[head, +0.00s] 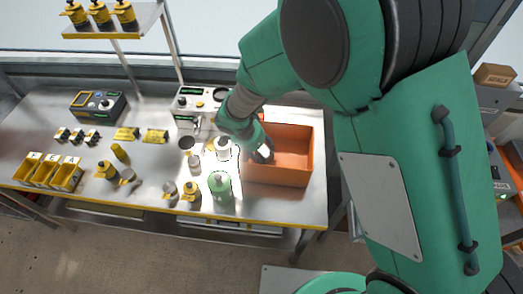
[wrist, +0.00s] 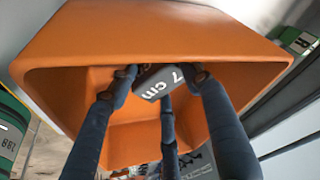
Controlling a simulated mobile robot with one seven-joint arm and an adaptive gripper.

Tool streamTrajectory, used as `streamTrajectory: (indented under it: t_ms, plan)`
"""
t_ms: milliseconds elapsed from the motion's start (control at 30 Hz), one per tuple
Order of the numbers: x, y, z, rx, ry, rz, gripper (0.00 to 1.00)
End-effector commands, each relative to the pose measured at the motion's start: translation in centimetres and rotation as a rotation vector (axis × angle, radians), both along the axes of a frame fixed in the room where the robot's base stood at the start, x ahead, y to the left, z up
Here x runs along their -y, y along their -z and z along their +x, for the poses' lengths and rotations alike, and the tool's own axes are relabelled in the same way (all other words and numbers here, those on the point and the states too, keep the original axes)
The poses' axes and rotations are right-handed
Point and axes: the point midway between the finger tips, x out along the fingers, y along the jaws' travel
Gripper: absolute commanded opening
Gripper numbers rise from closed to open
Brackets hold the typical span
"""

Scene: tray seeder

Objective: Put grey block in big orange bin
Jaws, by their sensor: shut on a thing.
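The grey block (wrist: 160,81), marked "7 cm", is held between the fingers of my gripper (wrist: 158,84) in the wrist view. The big orange bin (head: 298,178) stands at the right end of the metal table in the head view. In the wrist view the bin (wrist: 165,30) fills most of the picture, with the block in front of its opening. In the head view my gripper (head: 262,152) is at the left part of the bin, at or above its opening. The block cannot be made out there. I cannot tell how deep the block is.
A green canister (head: 220,188) and a white bottle (head: 222,148) stand just left of the bin. Yellow-topped bottles, small cups and yellow bins (head: 48,172) occupy the table's left and middle. A grey machine (head: 195,103) stands behind. My arm hides the area right of the bin.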

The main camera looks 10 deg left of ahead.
Motion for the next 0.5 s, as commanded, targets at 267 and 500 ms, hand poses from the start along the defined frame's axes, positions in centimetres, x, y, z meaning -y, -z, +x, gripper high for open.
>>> streamTrajectory:
  t_ms: [267, 500]
  plan:
    - [-0.02, 0.10, 0.03, 0.001, 0.000, 0.001, 0.17]
    - [-0.01, 0.13, 0.02, 0.000, 0.000, 0.000, 0.68]
